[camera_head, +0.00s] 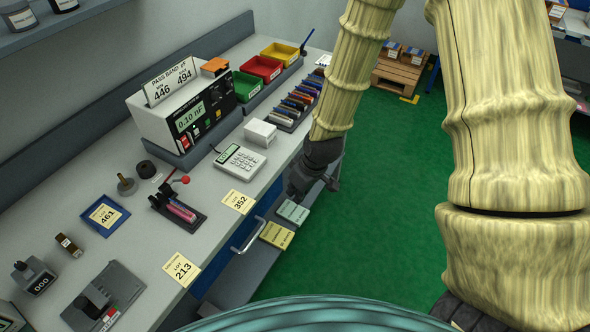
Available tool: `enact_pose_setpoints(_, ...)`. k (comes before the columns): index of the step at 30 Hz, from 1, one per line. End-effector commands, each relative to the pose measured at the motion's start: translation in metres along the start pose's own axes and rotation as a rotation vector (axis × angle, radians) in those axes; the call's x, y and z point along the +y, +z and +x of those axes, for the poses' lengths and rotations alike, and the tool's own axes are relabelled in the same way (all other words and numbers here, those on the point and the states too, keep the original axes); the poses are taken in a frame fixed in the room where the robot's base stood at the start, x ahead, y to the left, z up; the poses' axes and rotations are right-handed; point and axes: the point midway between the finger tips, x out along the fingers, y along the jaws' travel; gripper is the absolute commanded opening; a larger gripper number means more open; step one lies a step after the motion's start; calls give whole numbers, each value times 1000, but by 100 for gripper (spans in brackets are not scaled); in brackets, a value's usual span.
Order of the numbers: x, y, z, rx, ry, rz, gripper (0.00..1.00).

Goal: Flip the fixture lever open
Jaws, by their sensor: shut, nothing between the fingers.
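The fixture (178,209) is a dark block on the bench with a pink-red piece lying in it. Its lever (176,179) ends in a red ball and stands at the fixture's far end, tilted up to the right. I cannot tell its exact angle. My gripper (308,188) is dark and shut, with nothing held. It hangs off the bench's front edge, to the right of the fixture and well apart from it.
A calculator-like keypad (241,158) and a yellow card marked 352 (238,201) lie between fixture and gripper. A brass knob piece (126,185) and a blue tray (104,215) are left of the fixture. A tester (180,112) stands behind. Green floor (390,150) is open at right.

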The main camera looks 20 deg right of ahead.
Motion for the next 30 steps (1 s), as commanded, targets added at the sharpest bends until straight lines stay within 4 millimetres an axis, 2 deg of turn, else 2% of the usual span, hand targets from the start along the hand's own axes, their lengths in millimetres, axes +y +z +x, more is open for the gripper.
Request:
enact_pose_setpoints(1,-5,16,16,-21,-1,25,0)
enact_pose_setpoints(6,-18,69,58,-72,14,124,0)
enact_pose_setpoints(15,-42,173,114,-160,64,290,0)
enact_pose_setpoints(21,-58,239,134,-211,108,379,0)
enact_pose_setpoints(24,-64,264,139,-227,126,410,0)
enact_pose_setpoints(27,-66,281,142,-238,139,431,0)
enact_pose_setpoints(30,-69,289,143,-244,147,442,0)
